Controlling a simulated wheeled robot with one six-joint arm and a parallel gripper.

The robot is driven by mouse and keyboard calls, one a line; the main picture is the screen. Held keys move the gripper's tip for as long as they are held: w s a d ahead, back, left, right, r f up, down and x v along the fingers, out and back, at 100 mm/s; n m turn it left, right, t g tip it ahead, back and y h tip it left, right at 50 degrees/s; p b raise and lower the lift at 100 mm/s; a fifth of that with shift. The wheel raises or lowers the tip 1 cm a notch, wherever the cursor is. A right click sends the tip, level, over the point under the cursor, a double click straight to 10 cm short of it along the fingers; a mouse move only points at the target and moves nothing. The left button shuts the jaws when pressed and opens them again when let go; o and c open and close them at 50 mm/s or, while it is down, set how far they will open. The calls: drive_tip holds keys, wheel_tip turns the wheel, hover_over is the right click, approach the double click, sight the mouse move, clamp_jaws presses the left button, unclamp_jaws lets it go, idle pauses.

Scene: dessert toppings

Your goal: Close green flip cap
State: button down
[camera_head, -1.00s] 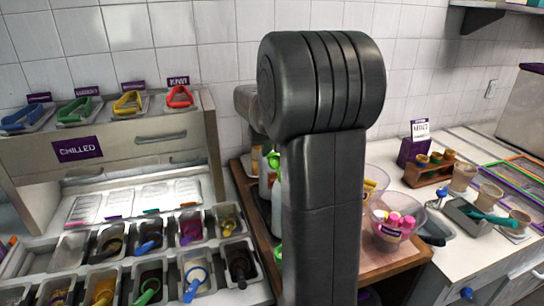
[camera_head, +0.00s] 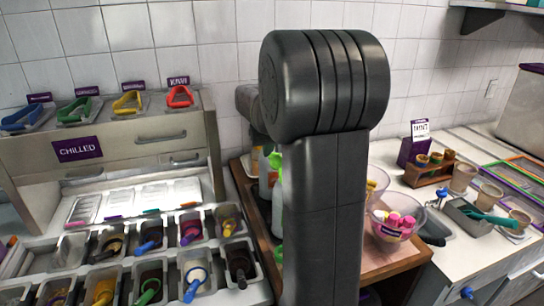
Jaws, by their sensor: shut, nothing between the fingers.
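A pale bottle (camera_head: 276,195) with a green top (camera_head: 275,160) stands on the wooden counter section, just left of my arm's dark upright link. The link covers much of it, and I cannot tell whether its flip cap is open or shut. Another bit of green (camera_head: 279,253) shows lower down at the link's left edge, too covered to make out. My gripper is hidden behind my own arm.
My arm fills the middle of the view. At left is the chilled unit (camera_head: 110,150) with several topping tubs below. At right on the wooden counter (camera_head: 395,262) is a clear bowl (camera_head: 385,225) of pink-topped items. A wooden rack (camera_head: 428,176) and cups stand farther right.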

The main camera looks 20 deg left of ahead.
wheel_tip(320, 180, up, 8)
drive_tip(key=p, duration=0.6)
drive_tip(key=shift+s+d+r, duration=0.2)
drive_tip(key=shift+d, duration=0.25)
drive_tip(key=shift+f, duration=0.15)
wheel_tip(320, 180, down, 8)
drive_tip(key=a+b, duration=0.1)
drive_tip(key=b, duration=0.5)
drive_tip(key=shift+w+f, duration=0.2)
drive_tip(key=shift+w, duration=0.15)
